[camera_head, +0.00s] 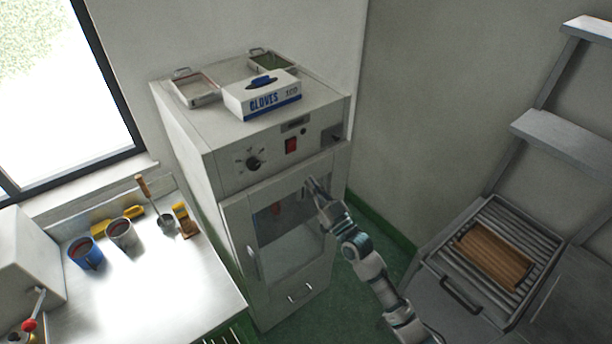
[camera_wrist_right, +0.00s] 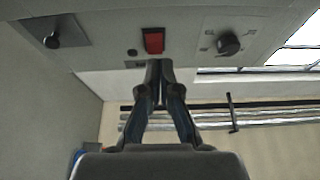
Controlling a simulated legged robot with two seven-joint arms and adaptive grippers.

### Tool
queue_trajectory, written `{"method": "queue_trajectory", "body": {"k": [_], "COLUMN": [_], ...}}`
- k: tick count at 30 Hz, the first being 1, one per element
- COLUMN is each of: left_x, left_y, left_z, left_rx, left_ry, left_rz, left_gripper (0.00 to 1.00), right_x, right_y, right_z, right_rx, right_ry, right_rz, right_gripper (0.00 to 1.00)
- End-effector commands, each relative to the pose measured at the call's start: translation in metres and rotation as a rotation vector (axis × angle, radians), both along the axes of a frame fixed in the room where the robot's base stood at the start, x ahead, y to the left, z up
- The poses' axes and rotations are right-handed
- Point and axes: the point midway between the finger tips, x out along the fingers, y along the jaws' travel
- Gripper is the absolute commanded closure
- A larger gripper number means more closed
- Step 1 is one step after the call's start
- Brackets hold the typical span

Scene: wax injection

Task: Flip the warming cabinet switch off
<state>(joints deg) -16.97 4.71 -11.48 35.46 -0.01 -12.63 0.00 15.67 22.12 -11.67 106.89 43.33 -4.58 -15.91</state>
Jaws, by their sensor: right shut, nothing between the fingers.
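The warming cabinet (camera_head: 230,175) stands in the corner, with a control panel above its glazed door. The red switch (camera_head: 291,145) is on the panel, right of the black dial (camera_head: 253,163). In the right wrist view the red switch (camera_wrist_right: 153,40) sits just beyond my fingertips, and the dial (camera_wrist_right: 228,43) is to its right. My right gripper (camera_head: 312,184) is in front of the door, below the switch. In the wrist view my right gripper (camera_wrist_right: 158,66) is shut and empty, apparently apart from the switch. Whether the switch is on or off cannot be told. My left gripper is not in view.
A gloves box (camera_head: 262,98) and metal trays (camera_head: 194,90) are on the cabinet top. A bench (camera_head: 150,275) at left holds a blue mug (camera_head: 86,253), a grey mug (camera_head: 121,234) and tools. A slatted rack (camera_head: 487,285) stands at right.

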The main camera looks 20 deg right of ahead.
Motion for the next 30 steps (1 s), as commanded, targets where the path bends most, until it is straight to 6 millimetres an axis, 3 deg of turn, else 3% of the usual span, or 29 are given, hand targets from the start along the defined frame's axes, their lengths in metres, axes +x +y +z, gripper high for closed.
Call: {"method": "queue_trajectory", "body": {"k": [3, 7, 13, 25, 28, 30], "left_x": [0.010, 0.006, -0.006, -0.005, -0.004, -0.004], "left_y": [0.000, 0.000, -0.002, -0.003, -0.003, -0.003], "left_z": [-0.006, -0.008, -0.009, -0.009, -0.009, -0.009], "left_rx": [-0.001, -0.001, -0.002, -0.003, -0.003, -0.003], "left_ry": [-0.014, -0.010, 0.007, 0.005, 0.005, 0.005], "left_rz": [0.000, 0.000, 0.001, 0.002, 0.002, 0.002], "left_gripper": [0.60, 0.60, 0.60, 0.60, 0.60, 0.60], "right_x": [-0.014, -0.020, -0.021, -0.021, -0.015, -0.009], "right_y": [-0.005, -0.007, -0.008, -0.008, -0.012, -0.017], "right_z": [-0.013, -0.018, -0.019, -0.022, -0.045, -0.081], "right_rx": [-0.002, 0.000, 0.001, 0.000, -0.008, -0.020], "right_ry": [0.000, 0.000, -0.001, 0.005, 0.049, 0.115], "right_rz": [-0.001, 0.000, 0.000, -0.002, -0.018, -0.041], "right_gripper": [1.00, 1.00, 1.00, 1.00, 1.00, 1.00]}}
